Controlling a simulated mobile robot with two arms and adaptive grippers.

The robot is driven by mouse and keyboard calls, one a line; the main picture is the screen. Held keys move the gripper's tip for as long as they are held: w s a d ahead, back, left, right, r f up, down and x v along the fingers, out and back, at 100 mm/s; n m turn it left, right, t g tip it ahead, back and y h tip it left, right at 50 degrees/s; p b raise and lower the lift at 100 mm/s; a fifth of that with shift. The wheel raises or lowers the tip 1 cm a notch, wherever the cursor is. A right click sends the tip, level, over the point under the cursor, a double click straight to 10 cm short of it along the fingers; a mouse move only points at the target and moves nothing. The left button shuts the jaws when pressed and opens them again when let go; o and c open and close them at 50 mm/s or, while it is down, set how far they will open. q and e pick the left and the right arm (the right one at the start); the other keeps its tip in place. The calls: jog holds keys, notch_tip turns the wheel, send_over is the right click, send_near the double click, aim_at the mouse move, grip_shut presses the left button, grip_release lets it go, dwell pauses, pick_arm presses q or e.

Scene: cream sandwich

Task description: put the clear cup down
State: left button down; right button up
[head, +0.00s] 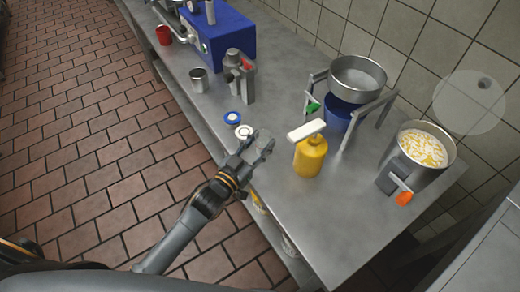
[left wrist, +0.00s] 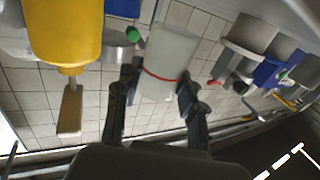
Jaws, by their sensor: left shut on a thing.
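My left gripper (head: 262,146) is over the front edge of the steel table, left of the yellow pump bottle (head: 311,157). In the left wrist view its fingers (left wrist: 157,86) are on either side of a pale, see-through cup (left wrist: 170,50) with a red line across it. The gripper is shut on this clear cup. The wrist picture is upside down, and I cannot tell the gap between cup and table. In the head view the cup is hard to make out at the fingers. My right gripper is not in view.
The steel table (head: 302,219) has a bare front. Small blue (head: 232,117) and white (head: 244,132) round items lie just behind the gripper. A metal cup (head: 199,80), a grey dispenser (head: 240,76), a stand with a bowl (head: 358,76) and a pot (head: 424,146) stand around.

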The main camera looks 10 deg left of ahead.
aim_at(259, 151)
pick_arm(q)
jog(key=shift+f, duration=1.6)
jog(key=shift+f, duration=0.15)
jog(key=c, duration=0.8)
grip_release()
jog(key=shift+r, duration=0.25)
jog(key=v, duration=1.2)
jog(key=shift+b, duration=0.3)
jog(key=shift+f, duration=0.15)
